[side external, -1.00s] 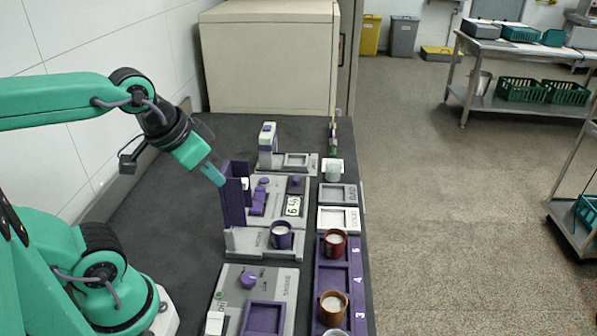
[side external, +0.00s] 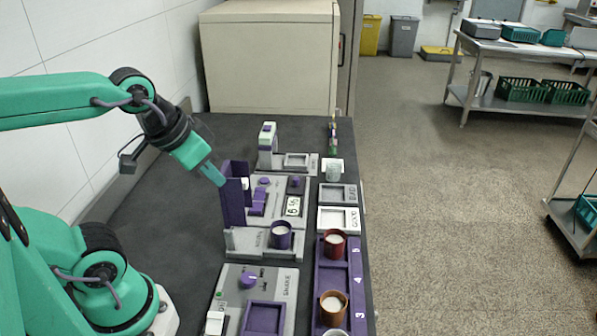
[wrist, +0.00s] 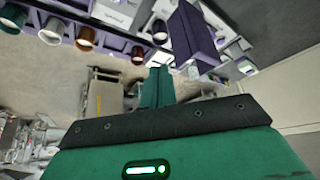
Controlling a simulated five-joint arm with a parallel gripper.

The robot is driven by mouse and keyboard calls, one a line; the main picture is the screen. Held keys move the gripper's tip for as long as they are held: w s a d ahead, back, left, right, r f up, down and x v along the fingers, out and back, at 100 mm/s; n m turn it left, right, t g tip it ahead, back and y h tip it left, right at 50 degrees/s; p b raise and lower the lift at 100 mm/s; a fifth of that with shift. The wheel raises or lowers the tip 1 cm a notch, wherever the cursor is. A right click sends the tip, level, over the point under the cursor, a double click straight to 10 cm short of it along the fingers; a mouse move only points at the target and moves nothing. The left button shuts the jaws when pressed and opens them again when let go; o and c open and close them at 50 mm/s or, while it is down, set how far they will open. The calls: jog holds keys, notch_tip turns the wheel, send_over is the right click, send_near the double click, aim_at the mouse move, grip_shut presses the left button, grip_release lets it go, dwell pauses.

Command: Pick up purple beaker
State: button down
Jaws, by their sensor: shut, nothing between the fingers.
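The purple beaker (side external: 281,235) stands upright with white contents on a grey device, right of and in front of the tall purple panel (side external: 233,195). In the wrist view the beaker (wrist: 159,29) shows small near the top, left of the panel (wrist: 190,38). My gripper (side external: 221,181) is shut and empty. It appears beside the upper left side of the panel, up and to the left of the beaker. Its teal fingers (wrist: 159,70) are together in the wrist view. Whether the fingertips touch the panel cannot be told.
A purple rack (side external: 357,285) on the right holds a red beaker (side external: 334,244) and a brown beaker (side external: 333,308). A glass beaker (side external: 333,171) stands farther back. A grey device with a purple knob (side external: 250,279) lies in front. The dark table (side external: 170,230) is clear on the left.

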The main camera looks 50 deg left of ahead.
dwell(0.3)
jog(key=c, duration=0.7)
grip_release()
jog(key=shift+r, duration=0.1)
notch_tip(320, 180, up, 5)
jog(key=n+g, duration=0.6)
jog(key=n, duration=0.3)
send_over(280, 229)
jog(key=d, duration=0.2)
jog(key=f, duration=2.2)
jog(key=shift+s+a, duration=0.2)
jog(key=shift+s, duration=0.2)
jog(key=shift+s+f, duration=0.15)
jog(key=shift+f, duration=2.5)
